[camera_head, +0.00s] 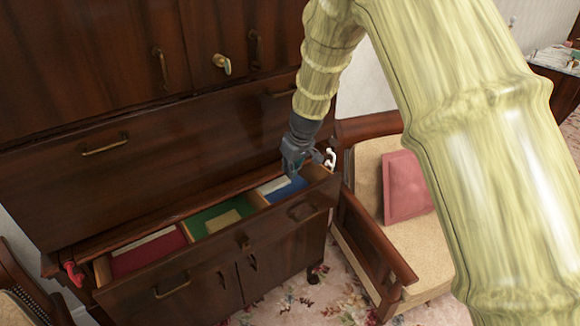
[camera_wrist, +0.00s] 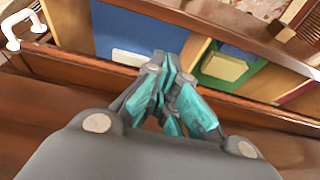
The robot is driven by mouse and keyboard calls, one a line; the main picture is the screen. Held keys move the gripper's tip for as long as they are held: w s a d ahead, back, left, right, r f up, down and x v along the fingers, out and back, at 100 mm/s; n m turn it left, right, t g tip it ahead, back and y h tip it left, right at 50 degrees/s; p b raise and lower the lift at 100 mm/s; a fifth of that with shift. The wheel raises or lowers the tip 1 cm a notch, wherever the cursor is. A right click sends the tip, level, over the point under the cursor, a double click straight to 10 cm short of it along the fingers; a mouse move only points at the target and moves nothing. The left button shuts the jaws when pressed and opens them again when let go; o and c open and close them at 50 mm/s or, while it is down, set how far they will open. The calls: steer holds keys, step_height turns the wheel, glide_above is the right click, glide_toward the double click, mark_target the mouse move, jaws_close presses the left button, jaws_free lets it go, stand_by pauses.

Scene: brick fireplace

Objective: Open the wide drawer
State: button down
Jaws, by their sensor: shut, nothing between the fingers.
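The wide drawer (camera_head: 225,247) of the dark wooden cabinet stands pulled out in the head view. Its inside shows compartments with red, green and blue bottoms. My gripper (camera_head: 291,172) is over the right end of the drawer, at the blue compartment (camera_head: 286,190). In the wrist view my gripper (camera_wrist: 170,70) is shut and empty, its fingertips together near the blue compartment (camera_wrist: 140,35). The green compartment (camera_wrist: 222,66) lies to their right. I cannot tell whether the fingers touch the drawer. The drawer front has brass handles, one (camera_head: 172,287) at its left.
A wooden armchair with a pink cushion (camera_head: 404,186) stands close to the cabinet's right side. Another chair (camera_head: 25,290) is at the lower left. A closed drawer front (camera_head: 150,165) is above the open drawer. Patterned carpet (camera_head: 340,295) shows in front.

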step_height(320, 180, down, 8)
steer(key=s+p, duration=0.1)
steer(key=p, duration=0.3)
steer(key=shift+d+r+p, duration=0.2)
steer(key=shift+d+p, duration=0.2)
stand_by(0.3)
